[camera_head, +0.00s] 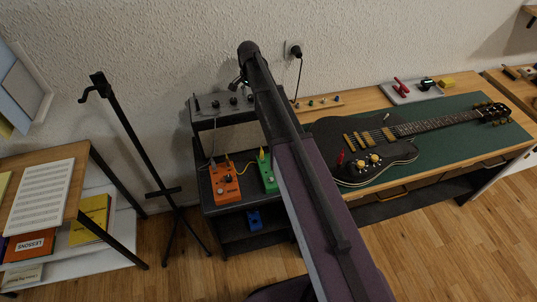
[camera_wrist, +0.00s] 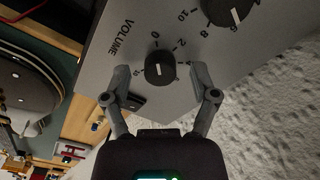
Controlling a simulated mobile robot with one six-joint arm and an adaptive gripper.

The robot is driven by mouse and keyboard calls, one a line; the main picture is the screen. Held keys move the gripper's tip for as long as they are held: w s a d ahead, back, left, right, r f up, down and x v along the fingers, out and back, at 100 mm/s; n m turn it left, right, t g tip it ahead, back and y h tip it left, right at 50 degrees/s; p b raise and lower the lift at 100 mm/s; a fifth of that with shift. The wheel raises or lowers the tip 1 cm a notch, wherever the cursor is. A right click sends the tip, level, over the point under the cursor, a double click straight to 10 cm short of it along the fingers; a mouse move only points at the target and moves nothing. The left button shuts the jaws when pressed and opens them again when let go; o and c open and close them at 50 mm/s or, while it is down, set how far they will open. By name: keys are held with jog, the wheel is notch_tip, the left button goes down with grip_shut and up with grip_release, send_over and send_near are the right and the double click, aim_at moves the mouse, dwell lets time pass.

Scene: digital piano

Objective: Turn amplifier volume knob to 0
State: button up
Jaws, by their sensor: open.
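The volume knob (camera_wrist: 160,68) is a dark round knob with a white pointer line on the grey amplifier panel (camera_wrist: 110,75), beside the word VOLUME and several scale numbers. Its pointer lies toward the bottom of the wrist view. My gripper (camera_wrist: 160,72) is open, with one finger on each side of the knob and visible gaps between. Whether the fingertips reach down to knob depth is hard to tell. In the head view the amplifier (camera_head: 215,106) stands on a dark shelf by the wall, and my arm hides part of its right side.
A second knob (camera_wrist: 228,10) sits close by on the panel. An orange pedal (camera_head: 224,184) and a green pedal (camera_head: 267,172) lie below the amplifier. A black guitar (camera_head: 350,145) lies on a green mat to the right. A black stand (camera_head: 140,140) is at the left.

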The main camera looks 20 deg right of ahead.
aim_at(251, 96)
jog(key=m, duration=0.4)
notch_tip(251, 96, up, 14)
jog(key=p, duration=1.4)
jog(key=s+f+n+b, duration=0.4)
jog(key=s, duration=0.6)
jog(key=s+f+n+b, duration=0.5)
jog(key=s, duration=0.5)
jog(key=s+a+f+n+b, duration=0.1)
jog(key=s+f+n+b, duration=0.4)
jog(key=s, duration=0.5)
jog(key=shift+s, duration=0.25)
jog(key=shift+a, duration=0.1)
notch_tip(251, 96, up, 3)
jog(key=p, duration=0.2)
jog(key=shift+f+p, duration=0.1)
jog(key=shift+p, duration=0.3)
